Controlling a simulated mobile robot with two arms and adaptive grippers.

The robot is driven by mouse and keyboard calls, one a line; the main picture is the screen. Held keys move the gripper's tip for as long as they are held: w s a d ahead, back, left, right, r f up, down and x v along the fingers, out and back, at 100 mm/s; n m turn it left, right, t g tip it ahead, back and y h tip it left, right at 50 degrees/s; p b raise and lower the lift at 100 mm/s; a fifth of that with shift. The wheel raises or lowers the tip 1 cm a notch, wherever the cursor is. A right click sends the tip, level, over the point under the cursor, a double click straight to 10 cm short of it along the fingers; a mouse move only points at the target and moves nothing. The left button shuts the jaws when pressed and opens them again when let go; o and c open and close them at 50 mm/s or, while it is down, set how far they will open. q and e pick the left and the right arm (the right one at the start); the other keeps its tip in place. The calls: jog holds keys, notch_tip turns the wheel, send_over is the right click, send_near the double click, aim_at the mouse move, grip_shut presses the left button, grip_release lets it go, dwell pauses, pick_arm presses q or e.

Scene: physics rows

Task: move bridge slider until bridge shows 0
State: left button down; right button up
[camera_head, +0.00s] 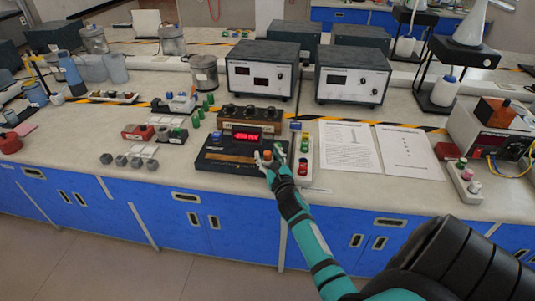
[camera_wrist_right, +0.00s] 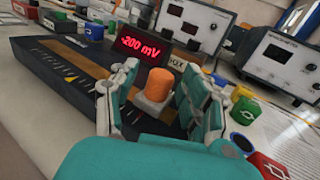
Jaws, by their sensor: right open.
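The bridge (camera_head: 215,158) is a dark, flat box on the bench with a wooden scale strip along its front. Its red display (camera_wrist_right: 140,46) reads -200 mV in the right wrist view. The slider (camera_wrist_right: 155,82) has an orange knob on a pale base and sits at the right end of the strip; it also shows in the head view (camera_head: 267,155). My right gripper (camera_wrist_right: 160,100) is open, with one finger on each side of the knob. Whether the fingers touch it is unclear. My left gripper is not in view.
A wooden box with dark knobs (camera_head: 250,114) stands behind the bridge. A white strip with coloured terminals (camera_head: 303,160) stands close on its right. Two meters (camera_head: 352,76) stand further back. Paper sheets (camera_head: 348,147) lie to the right.

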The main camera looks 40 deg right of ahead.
jog(key=shift+w+d, duration=0.2)
jog(key=shift+w, duration=0.15)
grip_shut()
jog(key=shift+a, duration=0.1)
